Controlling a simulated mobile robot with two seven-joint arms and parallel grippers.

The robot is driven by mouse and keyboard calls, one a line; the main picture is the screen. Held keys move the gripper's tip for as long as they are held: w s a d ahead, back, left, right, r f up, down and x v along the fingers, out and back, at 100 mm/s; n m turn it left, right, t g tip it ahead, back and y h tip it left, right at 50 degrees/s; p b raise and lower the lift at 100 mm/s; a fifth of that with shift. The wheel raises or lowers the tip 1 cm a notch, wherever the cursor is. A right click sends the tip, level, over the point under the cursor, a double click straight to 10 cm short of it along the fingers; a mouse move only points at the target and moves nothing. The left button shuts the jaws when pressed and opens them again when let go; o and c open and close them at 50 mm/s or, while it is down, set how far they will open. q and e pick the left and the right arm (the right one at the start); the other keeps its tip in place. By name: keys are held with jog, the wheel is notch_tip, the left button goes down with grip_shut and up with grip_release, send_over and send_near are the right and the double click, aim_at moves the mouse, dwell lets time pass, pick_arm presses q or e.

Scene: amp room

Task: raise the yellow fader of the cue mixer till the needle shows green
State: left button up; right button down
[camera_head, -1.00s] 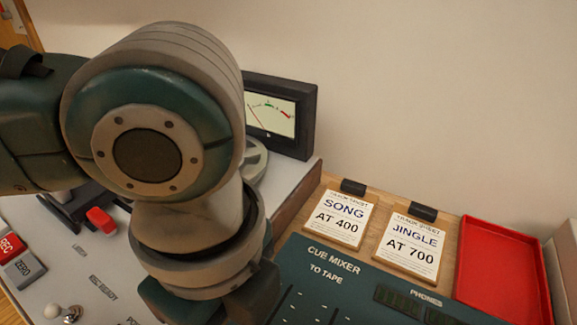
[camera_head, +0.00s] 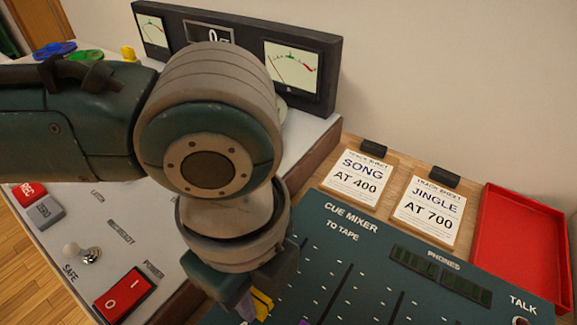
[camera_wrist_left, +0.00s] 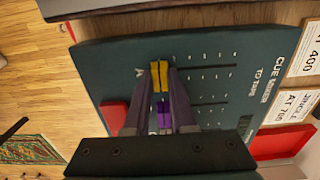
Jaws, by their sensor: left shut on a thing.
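The cue mixer (camera_head: 330,265) is a dark green panel with slots and white marks. Its yellow fader (camera_head: 262,304) shows at the lower middle of the head view, partly hidden by my gripper. In the left wrist view the yellow fader (camera_wrist_left: 159,76) sits between my fingertips. My left gripper (camera_head: 250,300) is shut on it, with its fingers at the panel. The right meter (camera_head: 291,68) has a pale face with a green and a red mark. Its thin needle leans to the left, short of the green mark. My right gripper is not in view.
A purple fader (camera_wrist_left: 164,116) lies close beside the yellow one. A white console with a red power switch (camera_head: 124,294) and another meter (camera_head: 152,30) is at the left. Two cards, SONG (camera_head: 358,180) and JINGLE (camera_head: 430,210), and a red tray (camera_head: 522,238) lie behind the mixer.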

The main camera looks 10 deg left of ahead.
pick_arm(q)
grip_shut()
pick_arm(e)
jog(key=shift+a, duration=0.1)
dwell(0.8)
